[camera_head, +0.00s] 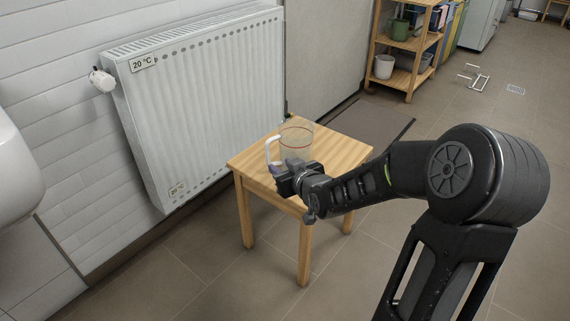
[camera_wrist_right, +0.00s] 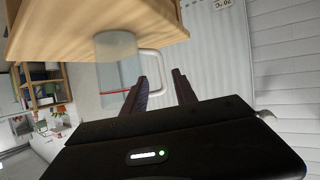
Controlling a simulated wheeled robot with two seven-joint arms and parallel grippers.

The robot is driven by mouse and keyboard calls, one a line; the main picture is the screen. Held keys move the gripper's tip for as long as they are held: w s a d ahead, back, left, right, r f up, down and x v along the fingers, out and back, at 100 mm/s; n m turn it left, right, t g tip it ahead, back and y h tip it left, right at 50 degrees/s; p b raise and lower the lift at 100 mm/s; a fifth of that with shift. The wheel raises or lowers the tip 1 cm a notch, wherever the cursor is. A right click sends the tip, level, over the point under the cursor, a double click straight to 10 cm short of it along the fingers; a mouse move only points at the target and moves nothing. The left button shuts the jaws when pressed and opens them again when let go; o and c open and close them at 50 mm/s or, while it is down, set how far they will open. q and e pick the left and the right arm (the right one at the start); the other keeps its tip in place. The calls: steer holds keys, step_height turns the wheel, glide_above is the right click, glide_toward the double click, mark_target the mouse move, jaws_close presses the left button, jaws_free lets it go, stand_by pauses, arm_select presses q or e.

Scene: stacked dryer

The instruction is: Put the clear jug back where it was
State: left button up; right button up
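The clear jug (camera_head: 297,140) stands upright on the small wooden table (camera_head: 343,152). It has a white handle (camera_head: 268,150) on its left side and a thin red line around it. My right gripper (camera_head: 285,176) is at the near side of the jug, low by the handle, and hides part of the jug's lower side. In the right wrist view the picture is turned over; the jug (camera_wrist_right: 113,72) hangs from the table (camera_wrist_right: 90,22). There the fingers of my right gripper (camera_wrist_right: 160,76) are apart, with the handle between them; contact is unclear. My left gripper is not in view.
A white radiator (camera_head: 205,100) stands on the wall behind and left of the table. A wooden shelf (camera_head: 405,45) with pots stands at the back, beyond a dark mat (camera_head: 365,125). A white basin (camera_head: 15,180) is at the left edge.

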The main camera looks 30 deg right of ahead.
steer(key=shift+v, duration=0.8)
steer(key=s+a+f+m+g+y, duration=0.1)
steer(key=s+a+f+g+y, duration=0.15)
steer(key=a+f, duration=0.75)
steer(key=s+a+f+g+y, duration=0.25)
steer(key=a+f, duration=0.45)
steer(key=f, duration=0.4)
steer(key=s+a+f+g, duration=0.3)
steer(key=s+a+f, duration=0.3)
steer(key=s, duration=0.3)
steer(key=s+a+f+g+y, duration=0.1)
steer(key=s+a+f+g, duration=0.3)
steer(key=s+a+f, duration=0.3)
steer(key=s+f, duration=0.1)
steer(key=s, duration=0.1)
steer(key=shift+s+a, duration=0.2)
steer(key=shift+s, duration=0.2)
